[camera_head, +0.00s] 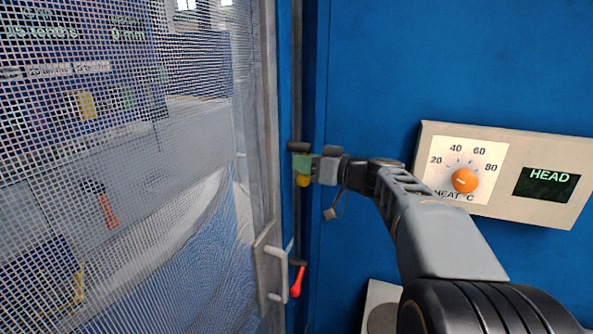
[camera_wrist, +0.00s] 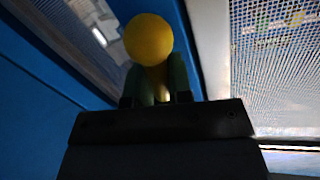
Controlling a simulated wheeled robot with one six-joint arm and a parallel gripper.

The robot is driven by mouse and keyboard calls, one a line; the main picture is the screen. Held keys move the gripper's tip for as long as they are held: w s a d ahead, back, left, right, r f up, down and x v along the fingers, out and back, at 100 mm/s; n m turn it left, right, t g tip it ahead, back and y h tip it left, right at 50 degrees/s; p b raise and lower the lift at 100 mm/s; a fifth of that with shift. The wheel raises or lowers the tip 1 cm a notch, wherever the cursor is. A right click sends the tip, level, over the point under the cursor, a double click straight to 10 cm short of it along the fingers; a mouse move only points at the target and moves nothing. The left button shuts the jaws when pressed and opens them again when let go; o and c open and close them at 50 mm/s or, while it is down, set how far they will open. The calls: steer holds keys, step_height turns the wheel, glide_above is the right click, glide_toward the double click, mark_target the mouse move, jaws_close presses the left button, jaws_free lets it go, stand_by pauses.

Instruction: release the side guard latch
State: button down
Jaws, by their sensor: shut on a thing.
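My gripper (camera_head: 304,165) is at the gap between the mesh guard door (camera_head: 268,140) and the blue panel. Its green fingers are shut on a yellow ball-ended knob (camera_head: 303,181). In the wrist view the yellow ball (camera_wrist: 148,38) stands just beyond the green fingers (camera_wrist: 156,84), with its stem between them. A red-handled lever (camera_head: 297,282) hangs lower, beside the door's grey pull handle (camera_head: 277,272). The frames do not show clearly which of these is the side guard latch. The knob's mounting is mostly hidden behind the fingers.
The blue panel (camera_head: 370,80) lies close behind my arm.

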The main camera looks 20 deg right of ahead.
steer(key=shift+s+a+m+b, duration=0.2)
steer(key=shift+m+b, duration=0.35)
steer(key=shift+m, duration=0.25)
steer(key=m, duration=0.2)
steer(key=m+g, duration=0.1)
steer(key=shift+s+a+r+b, duration=0.25)
steer(key=shift+s+r+b, duration=0.1)
steer(key=shift+b, duration=0.05)
steer(key=m, duration=0.1)
steer(key=r+m+g+p, duration=0.1)
steer(key=m, duration=0.3)
steer(key=shift+s+a+r+g, duration=0.2)
steer(key=shift+s+a+g, duration=0.1)
steer(key=shift+s, duration=0.1)
steer(key=shift+m, duration=0.3)
steer(key=c, duration=1.1)
jaws_free()
steer(key=shift+o, duration=0.2)
steer(key=b+v, duration=0.2)
steer(key=v, duration=1.1)
steer(key=shift+s+d, duration=0.2)
steer(key=shift+d, duration=0.15)
